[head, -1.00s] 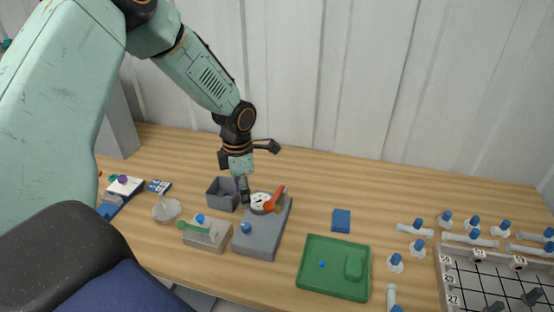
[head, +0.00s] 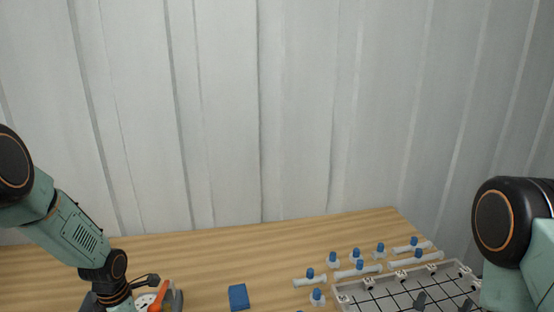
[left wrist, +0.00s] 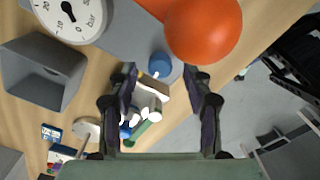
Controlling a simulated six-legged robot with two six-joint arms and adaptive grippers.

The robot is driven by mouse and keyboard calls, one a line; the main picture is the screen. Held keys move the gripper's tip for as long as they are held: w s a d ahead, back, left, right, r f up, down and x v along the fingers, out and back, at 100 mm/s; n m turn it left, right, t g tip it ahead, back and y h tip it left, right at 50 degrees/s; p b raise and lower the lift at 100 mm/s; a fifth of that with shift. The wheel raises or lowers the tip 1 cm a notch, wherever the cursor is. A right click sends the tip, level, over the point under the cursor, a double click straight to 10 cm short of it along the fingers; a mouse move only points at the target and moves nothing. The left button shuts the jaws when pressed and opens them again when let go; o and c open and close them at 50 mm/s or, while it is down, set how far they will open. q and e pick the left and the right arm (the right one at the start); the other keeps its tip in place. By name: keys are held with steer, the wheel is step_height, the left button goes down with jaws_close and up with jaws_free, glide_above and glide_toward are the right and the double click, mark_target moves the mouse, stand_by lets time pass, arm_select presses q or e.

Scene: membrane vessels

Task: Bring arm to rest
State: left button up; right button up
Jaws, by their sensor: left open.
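My left arm comes in from the left in the head view and reaches down to the bench beside the gauge. Its gripper fingers are below the head picture's edge. In the left wrist view my left gripper (left wrist: 162,90) is open, with nothing between its fingertips. A round white pressure gauge marked bar (left wrist: 75,15) and an orange handle (left wrist: 205,30) are close by. The orange handle also shows at the bottom of the head view (head: 178,297). A dark-jointed green arm part stands at the right edge of the head view; no right gripper shows.
A grey open bin (left wrist: 42,72) is left in the wrist view. On the bench, a blue block (head: 238,297) lies alone. Several blue-capped clear fittings (head: 357,254) stand near a grey rack with a black grid (head: 400,290).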

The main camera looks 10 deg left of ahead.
arm_select(q)
steer(key=shift+f, duration=0.8)
